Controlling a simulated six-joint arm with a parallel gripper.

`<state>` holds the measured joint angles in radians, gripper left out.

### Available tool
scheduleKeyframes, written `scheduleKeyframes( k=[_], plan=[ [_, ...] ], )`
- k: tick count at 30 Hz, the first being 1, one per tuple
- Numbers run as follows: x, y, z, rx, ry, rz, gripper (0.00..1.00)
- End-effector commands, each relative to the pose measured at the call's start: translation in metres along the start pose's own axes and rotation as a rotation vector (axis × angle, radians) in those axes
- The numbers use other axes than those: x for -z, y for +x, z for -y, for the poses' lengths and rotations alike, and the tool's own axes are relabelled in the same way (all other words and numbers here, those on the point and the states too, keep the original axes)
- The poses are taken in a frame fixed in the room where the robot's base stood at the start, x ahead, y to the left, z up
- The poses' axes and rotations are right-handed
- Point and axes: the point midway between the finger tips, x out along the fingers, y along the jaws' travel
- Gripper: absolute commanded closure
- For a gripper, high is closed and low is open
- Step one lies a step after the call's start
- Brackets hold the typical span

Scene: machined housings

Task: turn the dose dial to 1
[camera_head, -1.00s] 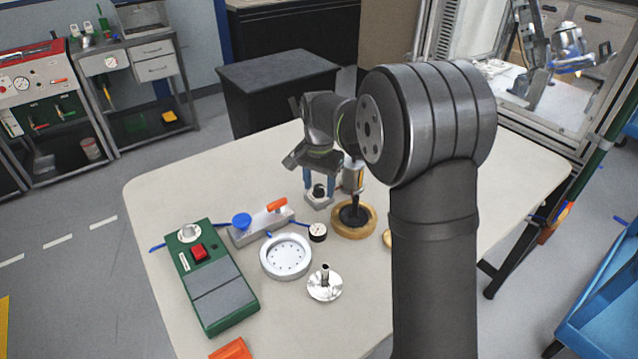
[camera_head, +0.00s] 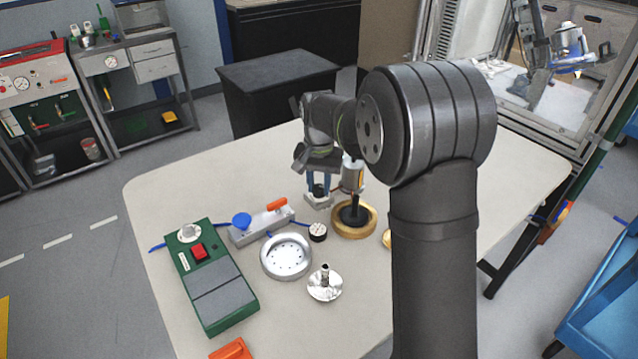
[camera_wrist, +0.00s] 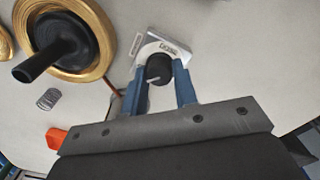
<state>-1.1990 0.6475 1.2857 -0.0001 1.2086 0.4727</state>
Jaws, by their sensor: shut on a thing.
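The dose dial is a black knob (camera_wrist: 159,69) with a light pointer line, on a small pale base plate (camera_wrist: 178,44) with a printed scale. In the wrist view the pointer points to the lower left, and the scale marks are too small to read. My gripper (camera_wrist: 160,78) has its two blue fingers on either side of the knob, shut on it. In the head view my gripper (camera_head: 319,188) reaches down to the knob and base plate (camera_head: 319,201) near the table's middle; the fingers partly hide the knob there.
A gold ring with a black post (camera_head: 354,219) stands close to the right of the dial. The table's right side is mostly hidden by my arm.

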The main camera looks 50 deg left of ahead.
Motion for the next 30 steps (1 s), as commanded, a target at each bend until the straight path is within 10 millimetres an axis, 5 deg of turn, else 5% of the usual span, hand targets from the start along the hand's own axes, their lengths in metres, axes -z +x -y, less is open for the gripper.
scheduleKeyframes(
  k=[15,30],
  plan=[
    [0.0001,-0.0008,0.0003,0.0,-0.389,-0.001,0.96],
    [0.0002,-0.001,0.0004,0.0,-0.508,-0.001,0.96]
  ],
)
